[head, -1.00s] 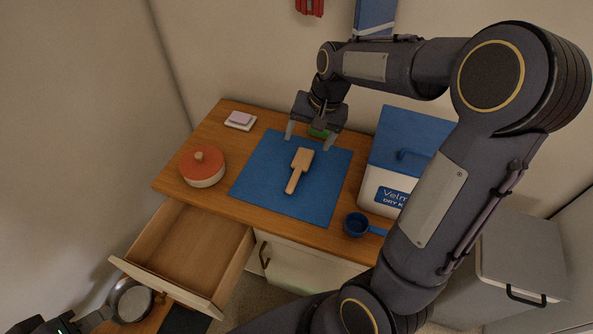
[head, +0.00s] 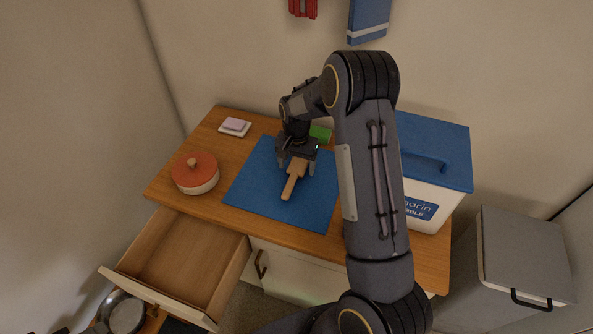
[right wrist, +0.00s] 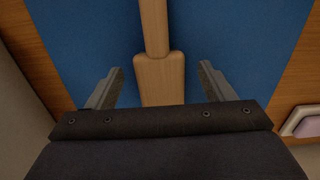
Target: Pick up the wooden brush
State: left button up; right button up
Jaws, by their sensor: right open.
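The wooden brush (head: 290,188) lies on the blue mat (head: 250,187), its handle toward the front of the counter. In the head view its wider block is partly hidden by my right gripper (head: 298,164). In the right wrist view the brush block (right wrist: 160,83) is between the two fingers of my right gripper (right wrist: 160,67), with a gap on each side. My right gripper is open and holds nothing. Only a dark sliver at the bottom left edge of the head view may belong to my left gripper, and its fingers cannot be made out.
An orange-lidded pot (head: 195,174) stands left of the mat. A pink block on a white dish (head: 235,127) is at the back left. A green block (head: 320,134) is behind my gripper. A blue-lidded white bin (head: 434,150) stands right. An open drawer (head: 180,260) juts out in front.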

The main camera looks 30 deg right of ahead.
jog(key=shift+f, duration=0.3)
jog(key=c, duration=1.1)
jog(key=shift+o, duration=0.2)
jog(key=shift+r, duration=0.1)
